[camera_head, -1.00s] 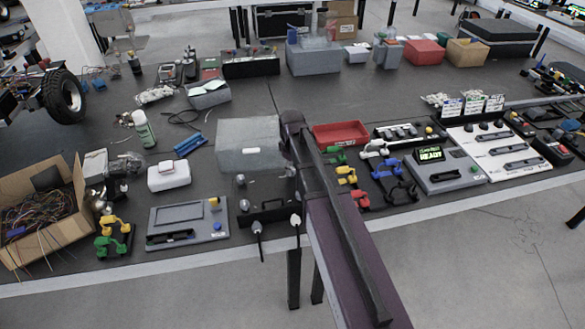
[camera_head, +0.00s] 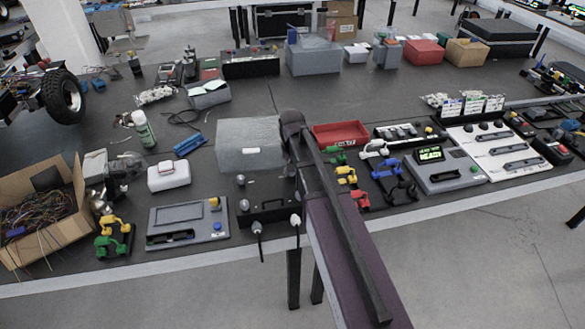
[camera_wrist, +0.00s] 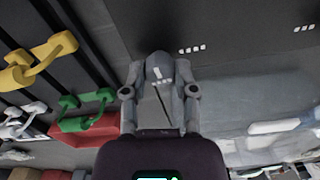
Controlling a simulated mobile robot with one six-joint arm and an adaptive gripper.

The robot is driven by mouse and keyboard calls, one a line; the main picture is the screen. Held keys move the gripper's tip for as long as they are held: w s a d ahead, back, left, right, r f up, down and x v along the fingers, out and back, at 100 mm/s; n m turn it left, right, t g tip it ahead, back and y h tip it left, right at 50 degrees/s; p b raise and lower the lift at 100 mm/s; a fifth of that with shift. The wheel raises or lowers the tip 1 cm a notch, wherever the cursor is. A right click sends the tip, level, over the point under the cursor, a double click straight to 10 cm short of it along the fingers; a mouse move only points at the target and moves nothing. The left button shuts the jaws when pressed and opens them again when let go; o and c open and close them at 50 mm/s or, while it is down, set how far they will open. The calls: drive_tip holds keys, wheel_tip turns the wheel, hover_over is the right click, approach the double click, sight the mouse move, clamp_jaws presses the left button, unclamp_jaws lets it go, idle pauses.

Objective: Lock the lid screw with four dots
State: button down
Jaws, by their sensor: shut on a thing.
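In the wrist view a dark flat lid (camera_wrist: 240,22) carries small groups of white dots. In the head view my arm covers the gripper and the held screw.
In the wrist view yellow (camera_wrist: 25,72) and green (camera_wrist: 85,108) handles lie left of the gripper. In the head view a red tray (camera_head: 340,135), a grey device with a green display (camera_head: 440,170) and coloured handles are right of my arm. A grey box (camera_head: 248,158) is left.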

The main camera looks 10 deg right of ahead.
drive_tip(key=shift+m, duration=0.5)
drive_tip(key=shift+c, duration=2)
unclamp_jaws()
drive_tip(key=shift+n, duration=0.5)
